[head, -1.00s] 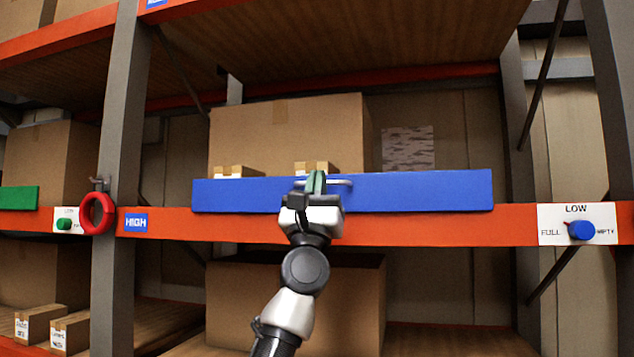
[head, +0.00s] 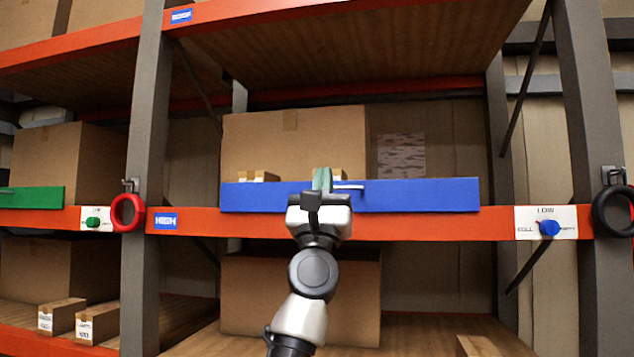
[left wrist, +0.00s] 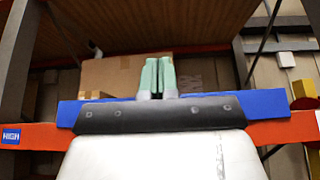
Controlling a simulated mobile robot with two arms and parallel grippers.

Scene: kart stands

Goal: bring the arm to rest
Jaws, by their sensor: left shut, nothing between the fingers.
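My left gripper (head: 321,180) is in the middle of the head view, in front of the blue panel (head: 420,194) on the orange shelf beam. Its green fingers are together with nothing between them, and they also show upright in the left wrist view (left wrist: 158,76). The panel's light handle (head: 348,187) is partly hidden behind the fingers. In the picture the fingers overlap the panel; I cannot tell whether they touch it. My right gripper is not in view.
A large cardboard box (head: 300,142) and small boxes stand behind the panel. A red ring (head: 127,212) and a black ring (head: 613,211) hang on the posts. A LOW sign with a blue knob (head: 549,228) is at the right. A green panel (head: 32,199) is at the far left.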

